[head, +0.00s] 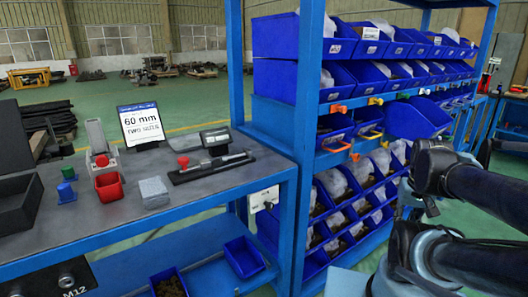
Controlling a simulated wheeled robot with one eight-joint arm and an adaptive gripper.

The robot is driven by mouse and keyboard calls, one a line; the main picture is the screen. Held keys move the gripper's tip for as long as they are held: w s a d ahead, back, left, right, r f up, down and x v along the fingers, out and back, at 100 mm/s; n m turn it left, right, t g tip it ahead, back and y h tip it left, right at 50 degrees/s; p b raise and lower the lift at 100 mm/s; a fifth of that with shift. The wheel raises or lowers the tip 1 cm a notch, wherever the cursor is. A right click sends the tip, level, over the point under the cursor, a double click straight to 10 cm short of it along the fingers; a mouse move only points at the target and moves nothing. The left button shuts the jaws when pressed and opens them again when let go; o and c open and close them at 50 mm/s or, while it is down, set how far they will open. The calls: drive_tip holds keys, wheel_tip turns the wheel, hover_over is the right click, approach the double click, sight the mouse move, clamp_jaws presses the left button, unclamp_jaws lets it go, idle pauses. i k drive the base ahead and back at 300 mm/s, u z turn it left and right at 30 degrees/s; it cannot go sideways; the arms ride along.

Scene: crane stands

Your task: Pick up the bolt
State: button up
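I cannot make out a single loose bolt for certain. A blue bin (155,291) on the lower shelf holds small brown pieces, too small to identify. A dark box (40,283) marked M12 shows at the lower left, with a round metallic piece (67,279) on its face. A sign (141,124) on the bench (110,225) reads "60 mm" and "TWO SIZES". My arm reaches in from the right, in front of the bin rack and well away from the bench. Its dark end (432,205) is unclear; I cannot tell fingers or any held object.
A second blue bin (244,258) sits below. The blue rack (309,110) has several bins.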

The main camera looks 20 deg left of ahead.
sight(223, 160)
drive_tip(key=z, duration=0.7)
drive_tip(key=k, duration=0.8)
drive_tip(key=u, duration=1.85)
